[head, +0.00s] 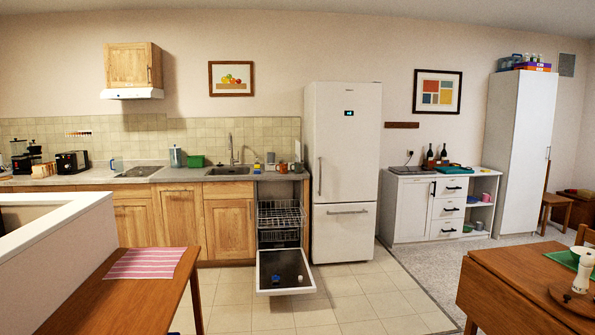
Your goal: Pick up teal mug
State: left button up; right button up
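I cannot pick out a teal mug with certainty. A small blue item (275,278) lies on the lowered dishwasher door (286,268). Neither of my grippers is in view.
The dishwasher door is open low over the tiled floor, with a rack (280,215) above it. A wooden table (130,295) stands front left, another table (535,290) front right. The floor (370,295) between them is clear.

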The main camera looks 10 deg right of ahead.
aim_at(299, 166)
jog(key=i+l+z, duration=0.2)
jog(key=i, duration=0.35)
jog(key=i+z, duration=0.2)
jog(key=i, duration=0.3)
jog(key=i+z, duration=0.1)
jog(key=i, duration=0.6)
jog(key=i+j+z, duration=0.1)
jog(key=i, duration=0.6)
jog(key=i+j+z, duration=0.1)
jog(key=i, duration=0.6)
jog(key=i+l+z, duration=0.1)
jog(key=i+z, duration=0.15)
jog(key=i, duration=1.8)
jog(key=i+u, duration=0.25)
jog(key=u, duration=0.15)
jog(key=i+u, duration=0.25)
jog(key=u, duration=0.15)
jog(key=i+l+u, duration=0.2)
jog(key=u, duration=0.2)
jog(key=i+l+u, duration=0.2)
jog(key=u, duration=0.2)
jog(key=i+l+u, duration=0.25)
jog(key=u, duration=0.15)
